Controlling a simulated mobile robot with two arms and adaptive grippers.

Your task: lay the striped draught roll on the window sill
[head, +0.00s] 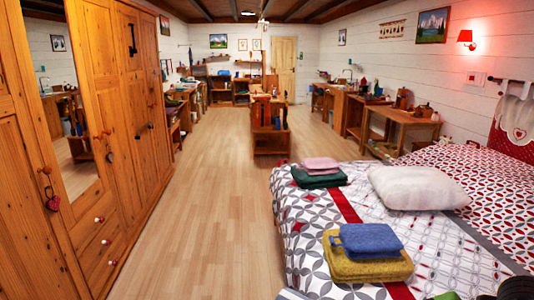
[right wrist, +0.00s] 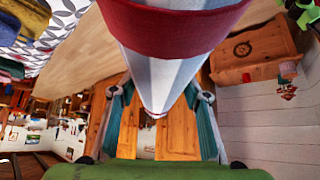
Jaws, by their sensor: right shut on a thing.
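The striped draught roll (right wrist: 172,24), pale grey with a broad red band, fills the top and middle of the right wrist view. It narrows to a pointed end near the middle. My right gripper (right wrist: 160,106) is shut on the roll, with teal-sided fingers on either side of its narrow end. The contact itself is hard to make out. My left gripper is not in view. I cannot make out the window sill in either view.
A bed (head: 440,238) fills the right, with folded towels (head: 366,240) and a white pillow (head: 416,187) on it. A wooden wardrobe (head: 128,160) lines the left. Clear floor (head: 205,215) lies between them. A cloth (head: 515,110) hangs from a rod at far right.

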